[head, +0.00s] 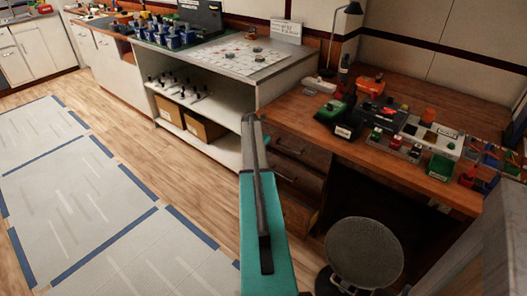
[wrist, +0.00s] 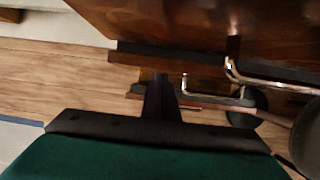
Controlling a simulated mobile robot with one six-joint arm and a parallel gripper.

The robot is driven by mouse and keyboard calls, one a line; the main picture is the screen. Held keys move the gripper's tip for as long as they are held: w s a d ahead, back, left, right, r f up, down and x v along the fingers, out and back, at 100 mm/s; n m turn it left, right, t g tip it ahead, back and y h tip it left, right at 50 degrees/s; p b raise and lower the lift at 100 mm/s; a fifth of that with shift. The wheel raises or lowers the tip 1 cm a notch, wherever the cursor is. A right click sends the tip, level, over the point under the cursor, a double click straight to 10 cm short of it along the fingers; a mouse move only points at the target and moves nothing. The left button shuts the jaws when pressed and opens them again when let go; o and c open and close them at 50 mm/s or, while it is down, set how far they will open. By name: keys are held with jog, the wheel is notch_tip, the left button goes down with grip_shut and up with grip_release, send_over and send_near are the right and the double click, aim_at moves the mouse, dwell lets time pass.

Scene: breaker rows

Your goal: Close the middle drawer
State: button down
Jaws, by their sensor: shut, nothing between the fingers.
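A wooden desk (head: 430,190) holds a stack of dark brown drawers under its left end. The middle drawer (head: 302,176) shows in the head view just right of my arm, partly hidden by it; how far it stands out is hard to tell. In the wrist view, drawer fronts with bent metal handles (wrist: 236,72) show at upper right, close beyond the fingers. My gripper (head: 250,118) is at the end of the teal arm, left of the drawers. In the wrist view its dark fingers (wrist: 160,85) are together and empty. Contact with a drawer cannot be told.
A round grey stool (head: 365,252) stands in front of the desk on the right. A white shelf unit (head: 205,130) with boxes adjoins the desk on the left. Small devices and a lamp (head: 340,30) stand on the desk.

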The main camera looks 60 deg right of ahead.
jog(key=shift+w+a, duration=0.15)
jog(key=shift+a, duration=0.05)
jog(key=a+r, duration=0.7)
jog(key=r, duration=0.2)
jog(key=shift+w+a+r, duration=0.15)
jog(key=shift+w, duration=0.15)
dwell(0.4)
